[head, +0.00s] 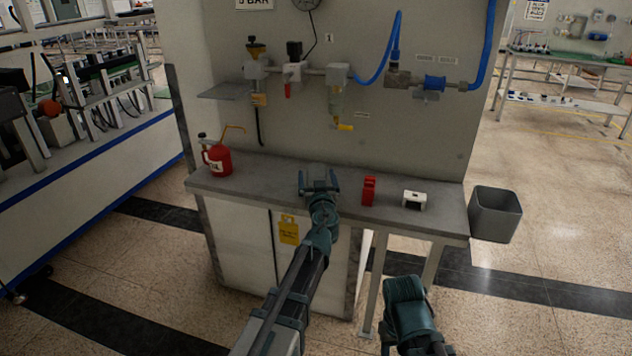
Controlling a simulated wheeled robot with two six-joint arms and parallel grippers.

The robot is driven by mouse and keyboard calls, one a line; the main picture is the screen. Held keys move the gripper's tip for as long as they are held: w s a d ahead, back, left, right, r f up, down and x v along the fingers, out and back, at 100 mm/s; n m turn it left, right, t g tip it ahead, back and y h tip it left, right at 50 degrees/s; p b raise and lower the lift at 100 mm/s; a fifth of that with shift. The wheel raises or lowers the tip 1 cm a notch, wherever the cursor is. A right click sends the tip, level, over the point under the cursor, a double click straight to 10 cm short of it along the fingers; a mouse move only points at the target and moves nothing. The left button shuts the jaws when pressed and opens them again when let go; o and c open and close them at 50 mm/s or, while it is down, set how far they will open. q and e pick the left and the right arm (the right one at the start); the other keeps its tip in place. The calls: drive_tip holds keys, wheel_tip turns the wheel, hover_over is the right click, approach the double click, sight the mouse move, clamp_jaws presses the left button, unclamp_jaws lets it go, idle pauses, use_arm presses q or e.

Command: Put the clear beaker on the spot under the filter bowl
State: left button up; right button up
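The filter bowl (336,100) hangs under its grey head on the pipe row on the wall panel, with a yellow piece at its lower end. My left gripper (319,178) is over the grey counter (265,178), below the filter bowl in the picture. Its two fingers stand apart, but I cannot tell whether something clear is between them. I cannot make out the clear beaker; the gripper may hide it. The spot under the bowl is not distinguishable.
A red oil can (218,160) stands at the counter's left end. A red object (369,191) and a white-and-black block (414,200) are to the right of my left gripper. A grey bin (495,214) is beyond the right end. A shelf (224,91) juts from the panel.

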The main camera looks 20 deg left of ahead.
use_arm(q)
drive_tip(key=c, duration=1.4)
drive_tip(key=shift+r, duration=0.1)
use_arm(e)
drive_tip(key=shift+r, duration=0.1)
